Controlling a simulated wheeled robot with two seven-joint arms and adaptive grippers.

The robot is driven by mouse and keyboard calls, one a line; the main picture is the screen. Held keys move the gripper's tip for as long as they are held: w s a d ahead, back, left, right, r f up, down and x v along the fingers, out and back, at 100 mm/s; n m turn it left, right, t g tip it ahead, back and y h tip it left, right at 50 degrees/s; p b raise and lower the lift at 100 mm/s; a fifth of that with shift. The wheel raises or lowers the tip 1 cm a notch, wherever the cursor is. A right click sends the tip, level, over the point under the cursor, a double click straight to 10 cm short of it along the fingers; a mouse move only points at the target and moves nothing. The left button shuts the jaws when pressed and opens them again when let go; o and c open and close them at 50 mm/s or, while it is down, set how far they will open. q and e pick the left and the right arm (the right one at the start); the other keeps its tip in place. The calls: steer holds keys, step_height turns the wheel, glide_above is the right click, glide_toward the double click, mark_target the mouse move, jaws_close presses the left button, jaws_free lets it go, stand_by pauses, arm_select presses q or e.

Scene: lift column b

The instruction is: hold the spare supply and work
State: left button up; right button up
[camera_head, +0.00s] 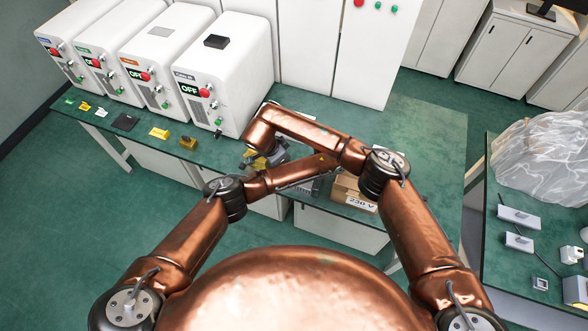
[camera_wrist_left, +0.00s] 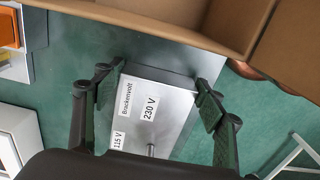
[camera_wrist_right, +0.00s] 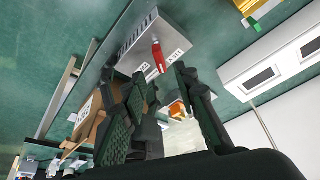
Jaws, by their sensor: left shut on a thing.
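In the head view my arms largely hide the supply and left gripper; the right gripper (camera_head: 265,158) shows partly.
An open cardboard box (camera_head: 352,190) marked "230 V" stands close by on the green bench (camera_head: 425,135). Several white units (camera_head: 225,75) with red buttons line the back left. Small yellow parts (camera_head: 159,133) lie before them. A right-hand table holds a clear plastic-wrapped bundle (camera_head: 545,155).

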steer(key=x, duration=0.6)
steer(key=shift+f, duration=0.1)
jaws_close()
stand_by(0.3)
